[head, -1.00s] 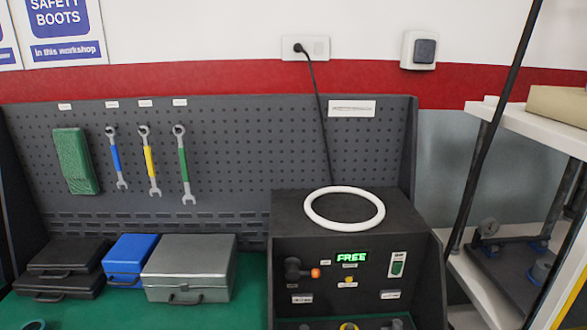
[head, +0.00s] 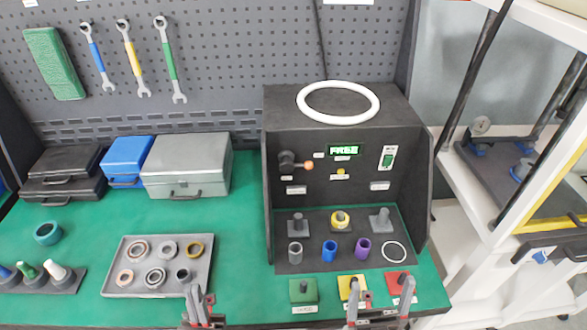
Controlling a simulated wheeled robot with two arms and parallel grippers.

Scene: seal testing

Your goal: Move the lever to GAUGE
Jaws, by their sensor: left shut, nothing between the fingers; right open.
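The test box (head: 350,115) stands at the back right of the green bench. Its front panel carries a dark lever (head: 289,160) with an orange tip (head: 309,166) that points to the right. A green display (head: 344,150) beside it reads FREE. Small labels sit around the lever, too small to read. My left gripper (head: 198,300) is shut and empty at the front of the bench, near the grey tray. My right gripper (head: 379,300) is open, by the yellow and red blocks at the front. Both are well below and in front of the lever, touching nothing that I can make out.
A grey tray (head: 116,278) with several rings lies left of the box. Several posts and coloured sleeves stand in front of the panel, with green (head: 303,291), yellow and red blocks nearer. A white ring (head: 338,102) lies on the box. A shelf (head: 520,225) stands right.

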